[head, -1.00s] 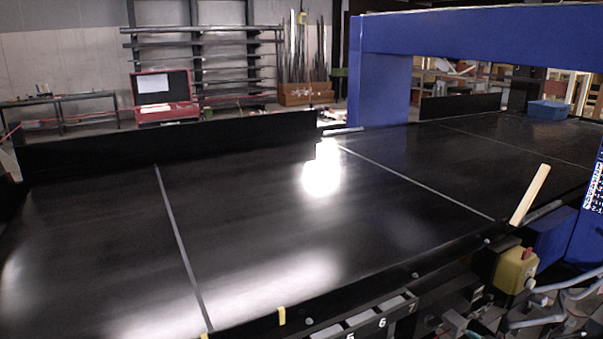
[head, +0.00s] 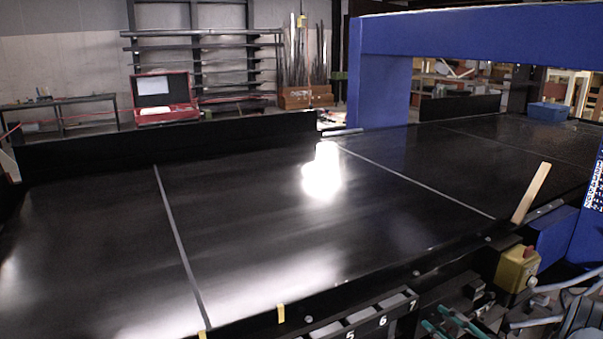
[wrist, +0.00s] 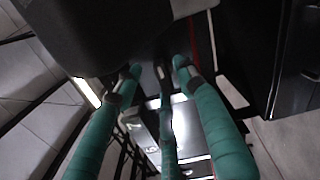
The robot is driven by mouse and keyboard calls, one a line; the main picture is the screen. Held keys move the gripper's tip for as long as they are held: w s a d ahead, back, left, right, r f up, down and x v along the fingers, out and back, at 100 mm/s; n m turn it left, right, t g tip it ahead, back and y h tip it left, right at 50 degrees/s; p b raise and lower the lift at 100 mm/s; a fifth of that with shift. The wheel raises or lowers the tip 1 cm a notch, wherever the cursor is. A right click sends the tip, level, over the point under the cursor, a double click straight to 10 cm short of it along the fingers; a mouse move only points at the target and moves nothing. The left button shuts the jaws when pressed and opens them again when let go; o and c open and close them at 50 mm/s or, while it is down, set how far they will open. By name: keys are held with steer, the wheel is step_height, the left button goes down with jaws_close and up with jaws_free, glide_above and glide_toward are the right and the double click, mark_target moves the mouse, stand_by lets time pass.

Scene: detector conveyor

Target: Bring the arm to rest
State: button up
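My gripper (wrist: 158,72) shows in the wrist view as several teal fingers, spread apart with nothing held between them. In the head view, teal finger parts of my gripper (head: 448,326) show at the bottom edge, below the conveyor's front side. The black conveyor belt (head: 260,225) lies beyond and above them, and I see no contact.
A blue gantry (head: 385,85) spans the belt. A yellow box with a red button (head: 517,268) and a wooden stick (head: 531,193) stand at the front edge. Numbered slots (head: 375,318) run along the front. A blue bin (head: 549,112) is on the far belt.

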steer(key=n, duration=0.1)
steer(key=n+b, duration=0.1)
steer(key=n, duration=0.2)
steer(key=shift+a+f+b, duration=0.2)
steer(key=shift+f+b, duration=0.05)
steer(key=shift+b, duration=0.15)
steer(key=n+b, duration=0.1)
steer(key=n, duration=0.2)
steer(key=shift+r+n, duration=0.15)
steer(key=shift+n, duration=0.15)
